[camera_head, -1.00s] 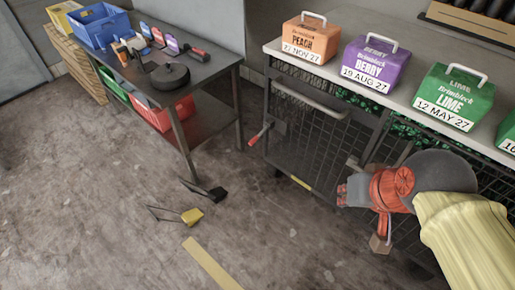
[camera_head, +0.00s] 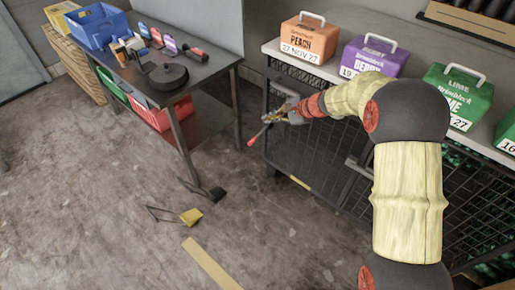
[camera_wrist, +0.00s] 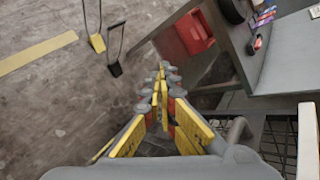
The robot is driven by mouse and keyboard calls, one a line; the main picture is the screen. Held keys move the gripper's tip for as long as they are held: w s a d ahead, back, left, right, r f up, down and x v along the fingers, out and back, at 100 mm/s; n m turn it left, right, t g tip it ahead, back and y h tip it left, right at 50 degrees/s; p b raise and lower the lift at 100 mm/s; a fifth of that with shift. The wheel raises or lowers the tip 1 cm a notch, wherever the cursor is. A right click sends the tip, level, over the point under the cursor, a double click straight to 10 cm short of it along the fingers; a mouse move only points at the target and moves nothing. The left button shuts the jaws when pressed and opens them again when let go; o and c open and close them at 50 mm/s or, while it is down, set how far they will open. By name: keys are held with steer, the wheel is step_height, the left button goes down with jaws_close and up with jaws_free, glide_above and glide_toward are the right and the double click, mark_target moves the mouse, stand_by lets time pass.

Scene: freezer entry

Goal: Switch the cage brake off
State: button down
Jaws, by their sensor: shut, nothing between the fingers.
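The dark mesh cage (camera_head: 330,150) stands under the counter. A lever with a red tip (camera_head: 252,142), which looks like the brake lever, sticks out from its left front corner. My gripper (camera_head: 270,118) is at the upper end of this lever, with its fingers shut and nothing held. I cannot tell whether it touches the lever. In the wrist view the yellow-padded fingers (camera_wrist: 162,70) are close together, pointing toward the floor and dark table. The lever is not clearly seen there, hidden by or behind the fingers.
A dark metal table (camera_head: 185,110) with a blue bin (camera_head: 98,27) stands left of the cage. Peach (camera_head: 304,38), berry (camera_head: 368,57) and lime (camera_head: 462,95) boxes stand on the counter. Open floor lies in front.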

steer(key=w+f+m, duration=0.3)
steer(key=w+f, duration=0.3)
steer(key=f, duration=0.3)
steer(key=m+t, duration=0.4)
steer(key=m, duration=0.4)
glide_toward(257, 136)
steer(key=s+d+f, duration=0.1)
steer(key=s+f, duration=0.2)
steer(key=f, duration=0.4)
steer(key=shift+s+d+f, duration=0.2)
steer(key=shift+s+f, duration=0.15)
steer(key=shift+s, duration=0.05)
steer(key=f+b+x, duration=0.1)
steer(key=b+x, duration=0.2)
steer(key=x, duration=0.7)
steer(key=r, duration=0.2)
steer(key=a+r+b, duration=0.1)
steer(key=r, duration=0.1)
steer(key=shift+s+r, duration=0.15)
steer(key=shift+r, duration=0.05)
